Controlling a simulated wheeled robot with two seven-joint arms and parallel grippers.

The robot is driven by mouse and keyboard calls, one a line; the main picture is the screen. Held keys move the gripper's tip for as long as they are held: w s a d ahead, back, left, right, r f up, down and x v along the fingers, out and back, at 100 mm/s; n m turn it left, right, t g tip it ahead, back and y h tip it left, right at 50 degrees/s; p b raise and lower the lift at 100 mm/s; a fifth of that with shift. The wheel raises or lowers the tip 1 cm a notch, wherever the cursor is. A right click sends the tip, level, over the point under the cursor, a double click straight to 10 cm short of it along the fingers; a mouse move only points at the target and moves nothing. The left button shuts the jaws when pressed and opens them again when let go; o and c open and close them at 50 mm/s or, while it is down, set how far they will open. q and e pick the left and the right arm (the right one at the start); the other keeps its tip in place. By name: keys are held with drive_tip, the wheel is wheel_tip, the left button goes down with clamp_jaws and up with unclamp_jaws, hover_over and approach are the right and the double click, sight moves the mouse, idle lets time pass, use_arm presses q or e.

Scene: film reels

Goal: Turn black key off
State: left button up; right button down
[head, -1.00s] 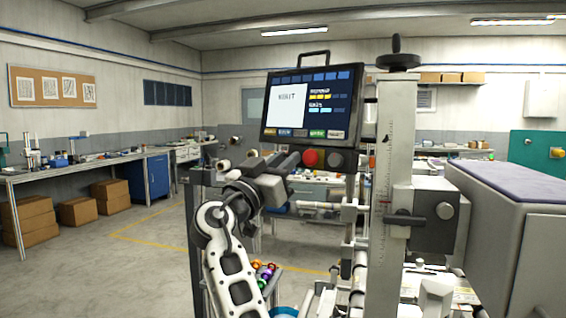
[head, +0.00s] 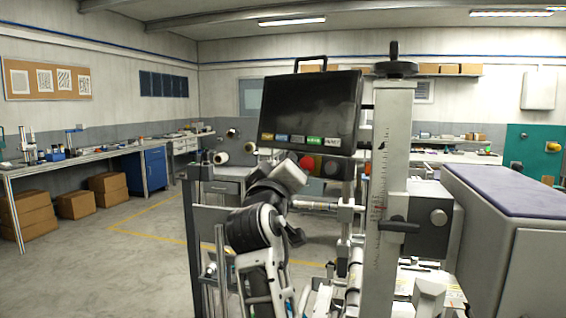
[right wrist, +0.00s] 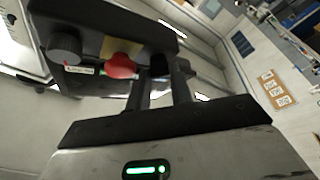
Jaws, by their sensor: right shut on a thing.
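The black key (right wrist: 158,64) is on the dark control panel beside the red button (right wrist: 122,66) in the right wrist view. My right gripper (right wrist: 160,72) is shut on the key, with a finger on either side of it. In the head view my right gripper (head: 289,165) is at the lower left of the panel and hides the key. The red button also shows there (head: 307,163). The screen (head: 311,108) above is dark. My left gripper is not in view.
A grey-black knob (head: 332,167) is on the panel to the right of the red button. A tall scaled column (head: 391,170) stands close on the right, with a large grey housing (head: 500,225) beyond it. Open floor (head: 130,265) lies to the left.

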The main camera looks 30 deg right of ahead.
drive_tip(key=n+y, duration=0.2)
drive_tip(key=n, duration=0.1)
drive_tip(key=n+y, duration=0.1)
drive_tip(key=n, duration=0.2)
drive_tip(key=r+n+g+y, duration=0.1)
drive_tip(key=n+y, duration=0.1)
drive_tip(key=n, duration=0.2)
drive_tip(key=shift+s+d+y, duration=0.15)
drive_tip(key=shift+d+y, duration=0.05)
drive_tip(key=shift+y, duration=0.1)
drive_tip(key=c, duration=1.5)
unclamp_jaws()
drive_tip(key=v, duration=0.8)
drive_tip(key=b+v, duration=0.1)
drive_tip(key=v, duration=0.7)
drive_tip(key=shift+r+b, duration=0.25)
drive_tip(key=shift+b, duration=0.05)
